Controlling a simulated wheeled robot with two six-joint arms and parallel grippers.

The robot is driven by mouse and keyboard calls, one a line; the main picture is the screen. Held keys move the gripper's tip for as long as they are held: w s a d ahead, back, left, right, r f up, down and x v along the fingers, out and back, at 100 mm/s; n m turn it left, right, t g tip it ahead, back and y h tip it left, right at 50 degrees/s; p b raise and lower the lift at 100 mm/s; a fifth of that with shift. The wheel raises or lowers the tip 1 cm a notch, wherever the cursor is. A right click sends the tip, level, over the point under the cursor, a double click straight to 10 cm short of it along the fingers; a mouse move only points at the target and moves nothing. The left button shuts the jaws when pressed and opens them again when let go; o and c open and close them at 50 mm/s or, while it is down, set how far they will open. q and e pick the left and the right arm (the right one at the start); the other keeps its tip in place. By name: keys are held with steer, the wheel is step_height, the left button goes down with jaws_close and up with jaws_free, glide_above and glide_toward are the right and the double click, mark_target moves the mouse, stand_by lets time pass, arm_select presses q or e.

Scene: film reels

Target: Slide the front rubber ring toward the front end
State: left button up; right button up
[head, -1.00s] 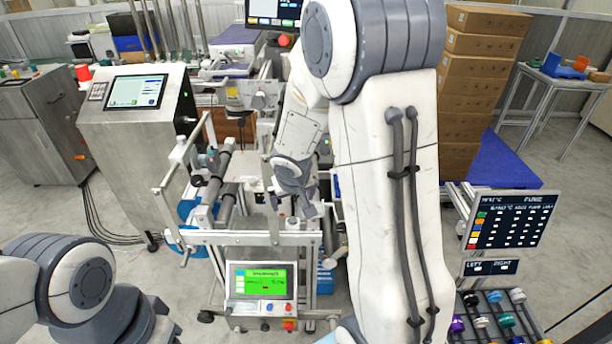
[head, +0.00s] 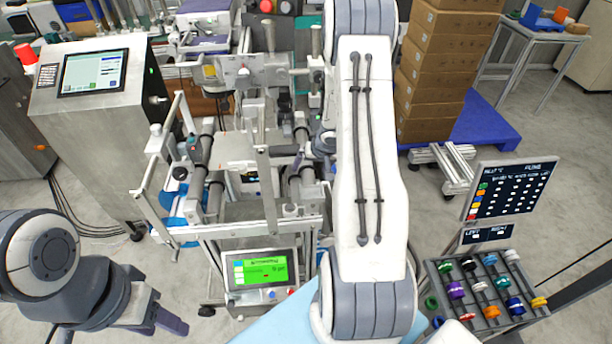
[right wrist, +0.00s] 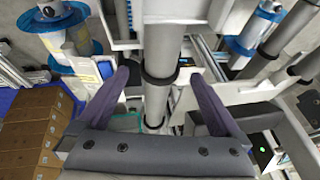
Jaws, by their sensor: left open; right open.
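In the right wrist view a grey roller (right wrist: 163,45) runs between the fingers of my right gripper (right wrist: 160,75). The gripper is open, one purple-grey finger on each side of the roller. A black rubber ring (right wrist: 160,80) is around the roller, level with the fingertips and with gaps to both. Another dark ring (right wrist: 152,122) is around it closer to the palm. I cannot tell from this view which ring is the front one. In the head view my right forearm hides most of that gripper. My left gripper (head: 140,318) is open and empty at the lower left.
The machine frame (head: 250,222) with crossbars surrounds the rollers. A green-lit panel (head: 258,270) stands at its front. A rack of coloured spools (head: 487,285) is at the right. Blue-edged reels (right wrist: 245,45) flank the roller. Cartons (head: 440,75) stand behind my right arm.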

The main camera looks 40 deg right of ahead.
mark_target(309, 170)
steer(key=b+x, duration=0.1)
steer(key=x, duration=0.3)
steer(key=shift+f, duration=0.2)
